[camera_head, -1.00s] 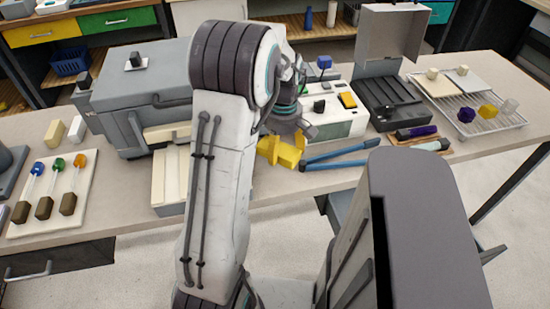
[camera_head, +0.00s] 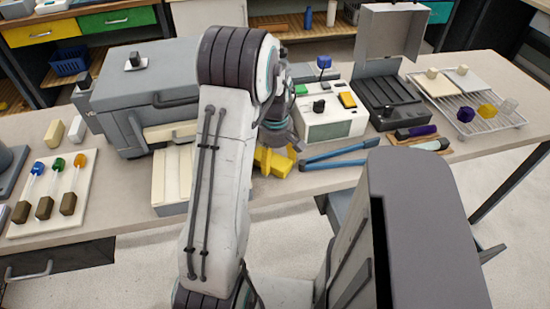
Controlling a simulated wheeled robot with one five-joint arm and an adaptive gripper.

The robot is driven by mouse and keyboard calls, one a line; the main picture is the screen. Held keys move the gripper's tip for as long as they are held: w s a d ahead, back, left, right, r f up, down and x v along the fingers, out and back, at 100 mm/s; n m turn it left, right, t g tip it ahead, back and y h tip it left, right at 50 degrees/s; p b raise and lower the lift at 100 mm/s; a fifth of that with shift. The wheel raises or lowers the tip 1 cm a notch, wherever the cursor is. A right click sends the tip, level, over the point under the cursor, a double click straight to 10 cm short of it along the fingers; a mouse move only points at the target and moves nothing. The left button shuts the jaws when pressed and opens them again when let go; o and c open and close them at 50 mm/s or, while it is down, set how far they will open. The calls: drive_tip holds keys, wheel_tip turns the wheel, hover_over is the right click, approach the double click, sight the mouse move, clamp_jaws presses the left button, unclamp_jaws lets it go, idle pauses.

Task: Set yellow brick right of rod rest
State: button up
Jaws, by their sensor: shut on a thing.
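The bright yellow brick (camera_head: 272,164) is low at my gripper (camera_head: 281,150), near the front of the bench. My gripper is shut on it, and its fingers and the arm hide part of the brick. I cannot tell whether the brick touches the bench. A pale grooved block (camera_head: 172,182), which may be the rod rest, lies left of my arm, so the brick is to its right. My upper arm stands between them in the view.
Blue-handled tongs (camera_head: 340,158) lie close right of the brick. Behind is a white device (camera_head: 332,125); a grey furnace-like box (camera_head: 145,95) stands left. A white board (camera_head: 52,195) holds several colour-tipped rods. A wire rack (camera_head: 480,110) is at right.

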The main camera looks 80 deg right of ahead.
sight(275, 157)
drive_tip(key=shift+f, duration=0.1)
drive_tip(key=o, duration=1)
wheel_tip(275, 157, up, 12)
drive_tip(key=shift+p, duration=0.45)
idle(0.5)
